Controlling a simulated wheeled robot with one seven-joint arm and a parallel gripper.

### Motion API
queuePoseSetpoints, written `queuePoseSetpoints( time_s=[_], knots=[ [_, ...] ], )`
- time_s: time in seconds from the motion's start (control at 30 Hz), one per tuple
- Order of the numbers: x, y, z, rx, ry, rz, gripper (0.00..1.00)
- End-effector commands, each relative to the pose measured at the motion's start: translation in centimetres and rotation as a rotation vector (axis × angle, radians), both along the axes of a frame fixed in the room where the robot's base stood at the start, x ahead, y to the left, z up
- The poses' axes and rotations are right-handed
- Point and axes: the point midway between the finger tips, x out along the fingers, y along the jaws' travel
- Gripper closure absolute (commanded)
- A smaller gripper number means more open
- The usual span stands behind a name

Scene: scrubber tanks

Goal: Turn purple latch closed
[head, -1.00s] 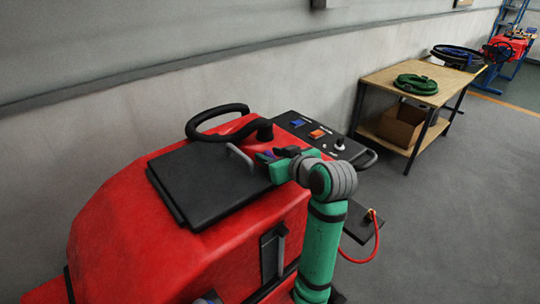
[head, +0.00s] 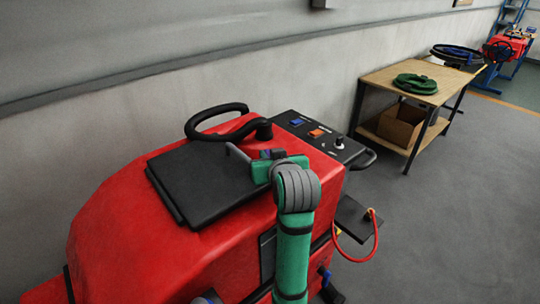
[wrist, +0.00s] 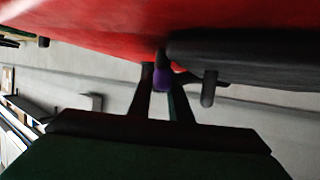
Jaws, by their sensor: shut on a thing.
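The purple latch (wrist: 161,79) shows in the wrist view between my two dark fingers, beside the black lid (wrist: 245,58) under the red tank body, which appears upside down. My gripper (wrist: 162,85) is shut on the latch. In the head view my gripper (head: 263,160) is at the right edge of the black lid (head: 200,183), close to the lid's grey handle (head: 239,153). The latch is mostly hidden there by my gripper, so its exact angle is hard to tell.
The red scrubber body (head: 120,215) fills the lower left. A black hose (head: 215,120) loops behind the lid. A control panel (head: 318,134) with blue and orange switches lies to the right.

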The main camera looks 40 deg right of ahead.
Motion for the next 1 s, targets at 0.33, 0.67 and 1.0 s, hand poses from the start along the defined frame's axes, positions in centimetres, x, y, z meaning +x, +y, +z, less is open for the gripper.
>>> queuePoseSetpoints(
  time_s=[0.33,0.67,1.0],
  knots=[
    [0.11,0.36,0.10,-0.001,-0.002,-0.192,1.00],
    [0.22,0.36,0.13,-0.002,-0.002,-0.252,1.00],
    [0.34,0.52,0.16,-0.003,-0.003,-0.251,0.77]
  ],
)
